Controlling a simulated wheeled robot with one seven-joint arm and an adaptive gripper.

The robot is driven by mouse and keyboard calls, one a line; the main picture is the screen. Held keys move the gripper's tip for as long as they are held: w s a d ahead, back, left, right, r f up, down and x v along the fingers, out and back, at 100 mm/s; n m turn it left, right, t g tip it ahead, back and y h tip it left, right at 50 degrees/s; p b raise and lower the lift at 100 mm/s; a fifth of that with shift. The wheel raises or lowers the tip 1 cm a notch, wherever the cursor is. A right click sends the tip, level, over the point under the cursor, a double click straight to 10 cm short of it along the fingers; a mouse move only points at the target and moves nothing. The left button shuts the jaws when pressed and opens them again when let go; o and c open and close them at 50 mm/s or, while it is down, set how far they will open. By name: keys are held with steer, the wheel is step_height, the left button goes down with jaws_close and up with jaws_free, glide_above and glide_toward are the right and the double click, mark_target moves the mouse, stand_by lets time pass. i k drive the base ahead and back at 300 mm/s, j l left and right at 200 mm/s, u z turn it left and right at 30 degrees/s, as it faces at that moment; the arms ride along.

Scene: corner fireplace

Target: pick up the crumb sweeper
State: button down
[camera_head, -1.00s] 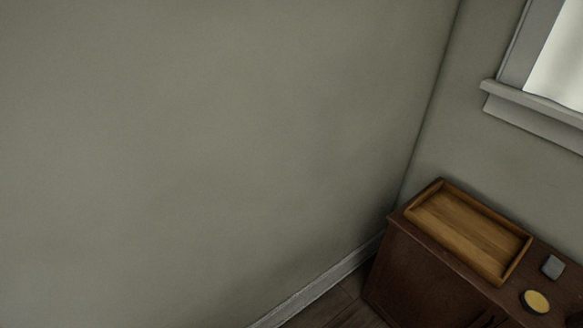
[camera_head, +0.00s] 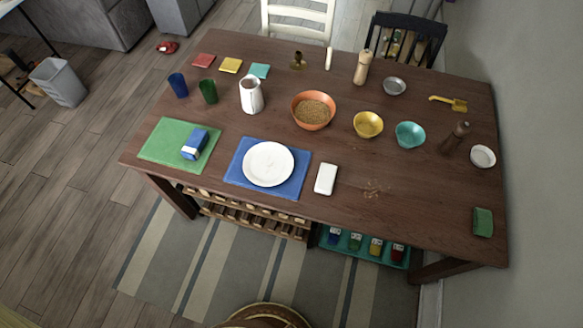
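A white, rounded, oblong object (camera_head: 325,179) lies on the dark wooden table (camera_head: 330,215), right of the white plate and left of some scattered crumbs (camera_head: 373,188). It may be the crumb sweeper, but its details are too small to be sure. A yellow scoop-like tool with a handle (camera_head: 449,104) lies near the table's far right corner. My gripper is not in view.
A white plate (camera_head: 268,164) rests on a blue mat (camera_head: 236,175). A blue-and-white packet (camera_head: 195,144) lies on a green mat (camera_head: 158,146). Orange (camera_head: 299,97), yellow (camera_head: 368,125) and teal (camera_head: 410,134) bowls stand farther back. A wall borders the table's right side.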

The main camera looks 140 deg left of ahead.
mark_target(324, 183)
steer(key=u, duration=4)
